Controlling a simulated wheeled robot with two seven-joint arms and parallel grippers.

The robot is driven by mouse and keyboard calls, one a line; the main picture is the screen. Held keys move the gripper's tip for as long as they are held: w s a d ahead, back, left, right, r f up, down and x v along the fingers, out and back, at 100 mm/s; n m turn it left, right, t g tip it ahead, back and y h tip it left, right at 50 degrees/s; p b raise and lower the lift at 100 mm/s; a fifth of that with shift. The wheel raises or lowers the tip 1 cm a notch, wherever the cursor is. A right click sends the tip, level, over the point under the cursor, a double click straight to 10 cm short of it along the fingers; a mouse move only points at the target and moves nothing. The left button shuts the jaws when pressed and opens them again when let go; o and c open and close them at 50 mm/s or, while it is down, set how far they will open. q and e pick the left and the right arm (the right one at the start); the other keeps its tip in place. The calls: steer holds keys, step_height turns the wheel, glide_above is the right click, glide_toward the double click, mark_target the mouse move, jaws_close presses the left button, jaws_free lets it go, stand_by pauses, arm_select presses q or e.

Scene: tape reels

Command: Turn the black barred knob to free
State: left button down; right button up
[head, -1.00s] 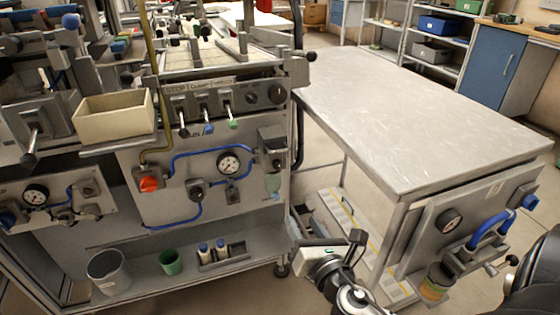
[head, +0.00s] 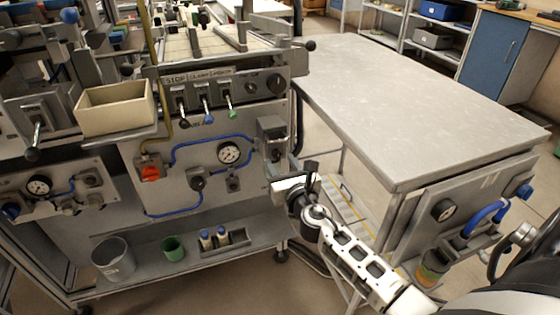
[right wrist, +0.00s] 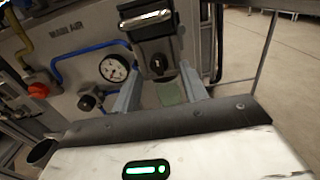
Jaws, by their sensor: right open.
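A black knob with a bar-like grip (head: 276,84) is at the right end of the machine's grey control panel in the head view. A smaller dark knob (head: 250,87) sits left of it. I cannot read how either is turned. My left gripper is out of view.
Three levers (head: 206,103) stand left of the knobs. A gauge (head: 228,153), another dark knob (head: 198,182) and blue hoses are on the panel below. A cream bin (head: 115,108) is at the left. A bare metal table (head: 420,105) stands at the right.

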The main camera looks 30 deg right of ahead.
steer(key=shift+w+d, duration=0.15)
steer(key=shift+w, duration=0.55)
jaws_close()
